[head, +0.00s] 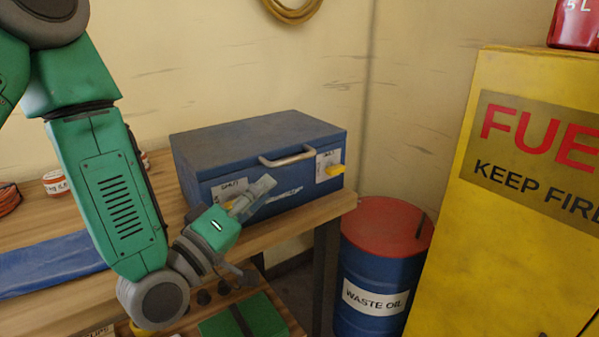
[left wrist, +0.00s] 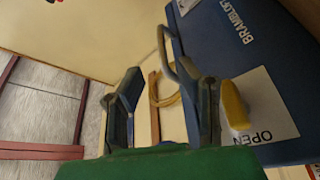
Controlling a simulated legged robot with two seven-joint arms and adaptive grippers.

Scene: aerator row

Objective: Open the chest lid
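The blue chest (head: 262,152) stands on the wooden bench with its lid (head: 255,130) down. A metal handle (head: 287,157) is on its front, and a yellow latch (head: 334,170) sits on a white label at the right. More yellow shows low at the left, partly hidden by my gripper. My left gripper (head: 262,187) is in front of the chest, below the handle. In the left wrist view my left gripper (left wrist: 168,88) has its fingers apart with nothing gripped. The handle (left wrist: 163,45) is beyond the fingers. A yellow latch (left wrist: 234,105) by an "OPEN" label is just right of the right finger; contact is unclear.
The bench (head: 310,212) ends right of the chest. Beyond are a waste oil drum (head: 375,260) and a yellow fuel cabinet (head: 530,230). A blue cloth (head: 50,265) lies at left. A green case (head: 240,318) sits below. A coil (head: 292,12) hangs on the wall.

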